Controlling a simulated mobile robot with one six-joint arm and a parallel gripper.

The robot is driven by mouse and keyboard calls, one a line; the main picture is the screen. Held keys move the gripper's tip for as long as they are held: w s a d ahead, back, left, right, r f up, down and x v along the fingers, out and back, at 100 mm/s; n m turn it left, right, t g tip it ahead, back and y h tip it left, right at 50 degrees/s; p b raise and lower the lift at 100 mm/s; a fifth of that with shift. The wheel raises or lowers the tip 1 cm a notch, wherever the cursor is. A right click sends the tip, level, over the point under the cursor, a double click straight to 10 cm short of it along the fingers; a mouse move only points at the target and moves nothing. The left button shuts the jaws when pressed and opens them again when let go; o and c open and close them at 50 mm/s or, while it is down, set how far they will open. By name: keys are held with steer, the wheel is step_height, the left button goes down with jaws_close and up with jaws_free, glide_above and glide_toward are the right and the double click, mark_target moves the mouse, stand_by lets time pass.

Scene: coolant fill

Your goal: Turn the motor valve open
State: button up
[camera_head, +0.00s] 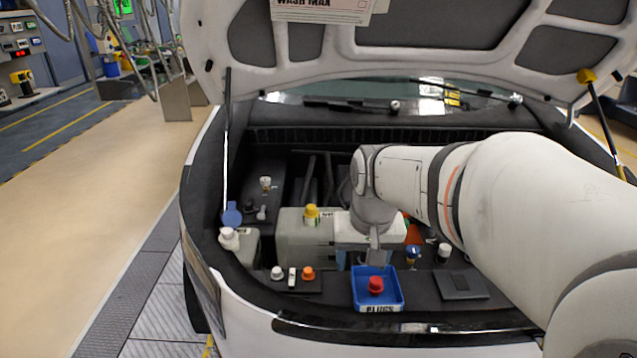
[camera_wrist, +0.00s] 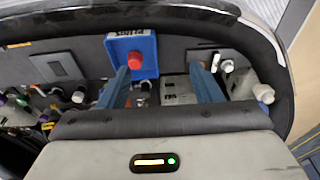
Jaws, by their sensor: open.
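I cannot tell for sure which fitting is the motor valve. Small valve-like fittings, one upper (camera_head: 265,183) and one lower (camera_head: 262,213), stand at the left of the engine bay. A blue-and-yellow capped fitting (camera_head: 412,255) and a black-and-white one (camera_head: 443,252) stand right of my gripper (camera_head: 376,250). My gripper hangs over the middle of the bay, behind the blue tray. In the wrist view my gripper (camera_wrist: 160,75) shows two blue fingers spread wide, with nothing held between them. Parts below the fingers are hidden by the gripper body.
The blue tray (camera_head: 392,299) marked PLUGS holds a red plug (camera_head: 376,284). A white knob (camera_head: 277,272) and an orange knob (camera_head: 308,273) sit left of it. The raised hood (camera_head: 420,30) hangs overhead.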

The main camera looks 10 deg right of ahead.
steer(key=w+d+r+m+p, duration=0.2)
steer(key=w+d+m, duration=0.1)
steer(key=w, duration=1)
steer(key=w+d+f+m+p, duration=0.1)
steer(key=w+d+f+m, duration=0.1)
steer(key=w, duration=0.5)
steer(key=w+d+f+m+g+p, duration=0.1)
steer(key=w+d+f+m, duration=0.1)
steer(key=w+d+f, duration=0.3)
steer(key=w+d+f+m+g+p, duration=0.1)
steer(key=w+d+f+m+p, duration=0.1)
steer(key=w+f, duration=0.4)
steer(key=shift+w+d, duration=0.35)
steer(key=shift+w, duration=0.6)
steer(key=shift+w+d, duration=0.3)
steer(key=shift+w, duration=0.6)
steer(key=shift+f+p, duration=0.85)
steer(key=shift+f, duration=3.15)
steer(key=shift+c, duration=0.6)
